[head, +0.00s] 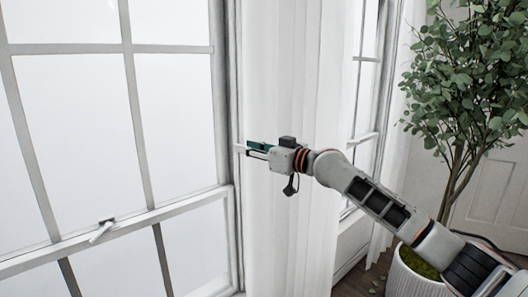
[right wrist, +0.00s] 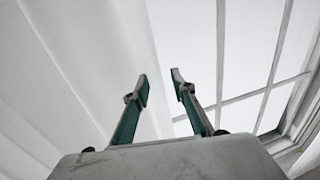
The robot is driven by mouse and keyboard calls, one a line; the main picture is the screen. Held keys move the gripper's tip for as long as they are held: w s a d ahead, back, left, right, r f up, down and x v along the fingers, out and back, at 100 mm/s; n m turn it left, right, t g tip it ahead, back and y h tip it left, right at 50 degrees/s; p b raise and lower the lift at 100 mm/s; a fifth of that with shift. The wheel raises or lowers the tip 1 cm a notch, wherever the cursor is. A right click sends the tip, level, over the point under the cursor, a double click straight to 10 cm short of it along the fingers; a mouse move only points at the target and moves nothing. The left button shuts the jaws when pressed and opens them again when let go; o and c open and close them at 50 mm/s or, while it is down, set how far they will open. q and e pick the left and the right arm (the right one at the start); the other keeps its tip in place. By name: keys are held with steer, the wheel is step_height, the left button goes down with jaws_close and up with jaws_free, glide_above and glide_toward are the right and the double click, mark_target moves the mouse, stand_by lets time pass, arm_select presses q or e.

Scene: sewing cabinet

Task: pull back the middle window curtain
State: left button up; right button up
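A white curtain (head: 290,80) hangs in folds between two windows in the head view. My right gripper (head: 247,148) is in front of it, its fingertips at the curtain's left edge beside the window frame. In the right wrist view the two green fingers (right wrist: 160,85) stand apart. The curtain (right wrist: 70,70) fills the left side there, and its edge lies behind the gap between the fingers. I cannot tell whether the fingers touch the cloth. My left gripper is not in view.
A large paned window (head: 80,90) with a handle (head: 101,230) is on the left. A second window (head: 368,80) is right of the curtain. A leafy plant (head: 465,80) in a white pot (head: 408,280) stands at the right, before a pale door (head: 500,190).

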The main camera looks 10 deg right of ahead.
steer(key=v, duration=1.1)
